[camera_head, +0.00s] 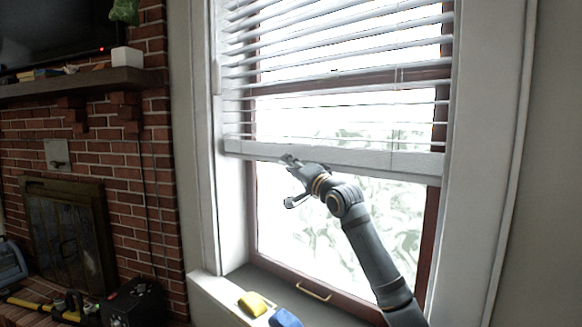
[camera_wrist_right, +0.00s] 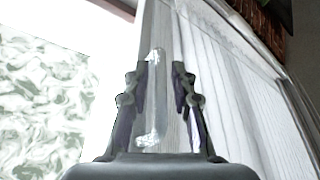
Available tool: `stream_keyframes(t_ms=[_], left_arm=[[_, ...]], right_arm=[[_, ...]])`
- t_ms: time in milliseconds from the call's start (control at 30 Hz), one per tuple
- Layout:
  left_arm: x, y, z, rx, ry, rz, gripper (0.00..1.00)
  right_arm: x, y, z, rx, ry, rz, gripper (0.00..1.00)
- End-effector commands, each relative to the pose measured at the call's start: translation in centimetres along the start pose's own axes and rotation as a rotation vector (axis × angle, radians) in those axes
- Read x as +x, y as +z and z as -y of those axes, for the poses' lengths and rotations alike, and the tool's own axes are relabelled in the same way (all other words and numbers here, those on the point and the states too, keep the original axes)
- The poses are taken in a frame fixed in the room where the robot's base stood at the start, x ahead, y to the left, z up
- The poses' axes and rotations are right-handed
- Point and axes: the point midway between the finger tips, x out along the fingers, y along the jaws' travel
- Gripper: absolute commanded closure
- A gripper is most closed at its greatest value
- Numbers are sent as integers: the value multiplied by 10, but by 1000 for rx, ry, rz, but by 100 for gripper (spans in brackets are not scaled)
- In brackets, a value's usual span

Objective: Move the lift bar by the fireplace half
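The white lift bar (camera_head: 370,160) is the bottom rail of the window blind. It hangs level across the window, around mid-height of the opening. My right gripper (camera_head: 288,180) is at the bar's left part, just below it, with its upper finger close to or touching the bar's lower edge. In the right wrist view my right gripper (camera_wrist_right: 160,75) has its fingers apart. A pale, translucent piece (camera_wrist_right: 155,100) shows between or beyond them; I cannot tell whether they touch it. My left gripper is not in view.
The brick fireplace (camera_head: 105,150) with its mantel (camera_head: 80,85) is at the left. A yellow object (camera_head: 253,304) and a blue object (camera_head: 285,319) lie on the window sill (camera_head: 215,290).

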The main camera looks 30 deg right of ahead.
Motion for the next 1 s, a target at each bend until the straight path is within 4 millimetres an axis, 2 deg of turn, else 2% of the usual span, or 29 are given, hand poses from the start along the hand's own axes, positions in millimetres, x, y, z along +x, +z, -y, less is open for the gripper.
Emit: stream_keyframes(t_ms=[367,700,833,1000], left_arm=[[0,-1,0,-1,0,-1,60],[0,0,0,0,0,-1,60],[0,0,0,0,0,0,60],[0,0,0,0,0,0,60]], right_arm=[[1,-3,5,1,-2,-2,66],[15,-38,65,4,-7,-3,66],[19,-47,80,2,-5,-2,66],[21,-51,86,0,-3,-1,66]])
